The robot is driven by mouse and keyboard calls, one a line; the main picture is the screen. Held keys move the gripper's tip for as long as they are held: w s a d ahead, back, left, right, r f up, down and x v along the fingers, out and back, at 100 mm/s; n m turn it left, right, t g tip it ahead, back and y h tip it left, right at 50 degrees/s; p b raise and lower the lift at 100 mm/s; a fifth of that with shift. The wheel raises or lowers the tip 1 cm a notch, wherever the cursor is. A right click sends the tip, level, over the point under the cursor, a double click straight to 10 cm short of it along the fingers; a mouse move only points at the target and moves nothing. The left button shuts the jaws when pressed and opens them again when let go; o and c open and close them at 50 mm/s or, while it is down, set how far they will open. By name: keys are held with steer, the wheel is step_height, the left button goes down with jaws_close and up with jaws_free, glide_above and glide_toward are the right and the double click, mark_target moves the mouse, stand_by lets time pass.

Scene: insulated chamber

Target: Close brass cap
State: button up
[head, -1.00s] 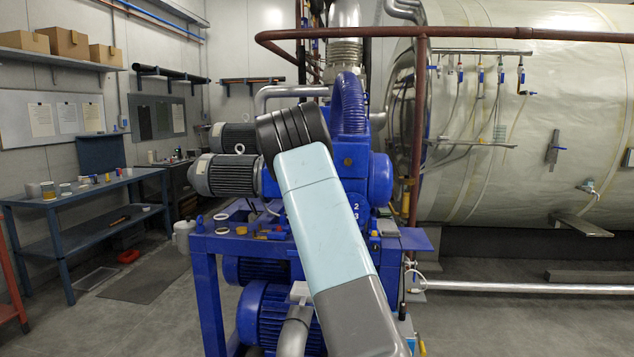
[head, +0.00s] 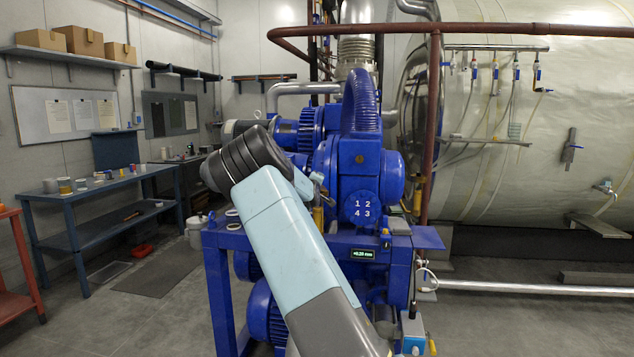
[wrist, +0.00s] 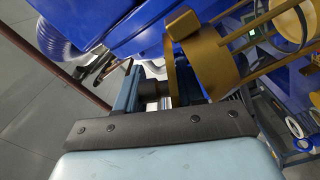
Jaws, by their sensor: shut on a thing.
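My gripper (wrist: 155,92) shows in the wrist view, its two blue-grey fingers beyond the dark bolted plate. It is shut on a part of the brass cap (wrist: 212,62), a large brass-yellow piece just beyond and to the right of the fingers. A narrow brass strip runs down from it towards the fingertips; the exact contact is partly hidden. In the head view my gripper (head: 316,182) is small, beside the blue machine (head: 362,185), with a brass-yellow piece just below it. I cannot tell the cap's seating from these views.
A blue bench frame (head: 225,240) carries the machine and a small display (head: 363,254). In the wrist view, brass rods and pale rings (wrist: 294,22) lie to the right. A large pale tank (head: 560,120) stands right; a blue side table (head: 110,182) stands left.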

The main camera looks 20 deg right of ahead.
steer(key=shift+w+a+r+n, duration=0.1)
steer(key=shift+a+n, duration=0.1)
steer(key=shift+n, duration=0.1)
steer(key=o, duration=0.6)
steer(key=v, duration=1.3)
steer(key=shift+s+a, duration=0.25)
steer(key=shift+s, duration=0.05)
